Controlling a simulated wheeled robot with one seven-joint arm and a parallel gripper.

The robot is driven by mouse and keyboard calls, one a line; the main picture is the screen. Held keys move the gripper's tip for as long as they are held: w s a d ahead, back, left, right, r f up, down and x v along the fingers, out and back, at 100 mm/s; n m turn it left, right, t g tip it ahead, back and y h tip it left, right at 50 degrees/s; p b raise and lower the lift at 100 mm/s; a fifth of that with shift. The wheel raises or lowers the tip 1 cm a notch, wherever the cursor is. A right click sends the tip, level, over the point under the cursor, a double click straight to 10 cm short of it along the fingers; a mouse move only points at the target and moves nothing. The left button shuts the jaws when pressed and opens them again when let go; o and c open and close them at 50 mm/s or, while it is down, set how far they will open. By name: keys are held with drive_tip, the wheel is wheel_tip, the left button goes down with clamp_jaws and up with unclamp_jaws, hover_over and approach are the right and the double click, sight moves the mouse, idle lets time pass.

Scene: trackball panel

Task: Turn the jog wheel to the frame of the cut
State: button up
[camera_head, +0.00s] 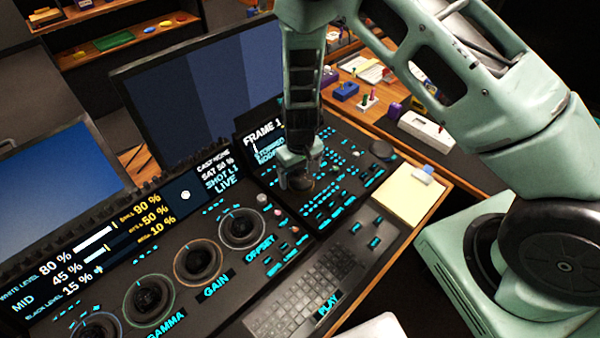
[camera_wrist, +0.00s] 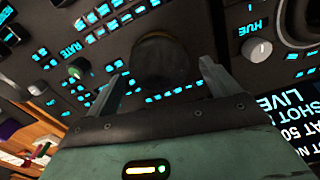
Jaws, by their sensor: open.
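The jog wheel (camera_wrist: 160,52) is a dark round knob on the black panel, seen in the wrist view between my finger ends. In the head view the jog wheel (camera_head: 301,184) sits just below my gripper (camera_head: 302,160), partly covered by it. My gripper, also in the wrist view (camera_wrist: 160,72), is open, with one finger on each side of the wheel. I cannot tell whether the fingers touch it. The frame display (camera_head: 262,135) reads "FRAME 1", with the rest hidden behind my arm.
Lit cyan buttons (camera_head: 340,190) surround the wheel. A RATE knob (camera_wrist: 77,68) and a HUE knob (camera_wrist: 258,49) stand on either side in the wrist view. Large ringed trackballs (camera_head: 242,228) lie to the left. A keyboard (camera_head: 305,290) and yellow notepad (camera_head: 408,196) are nearer the front.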

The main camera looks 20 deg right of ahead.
drive_tip(key=shift+f, duration=0.55)
drive_tip(key=c, duration=1)
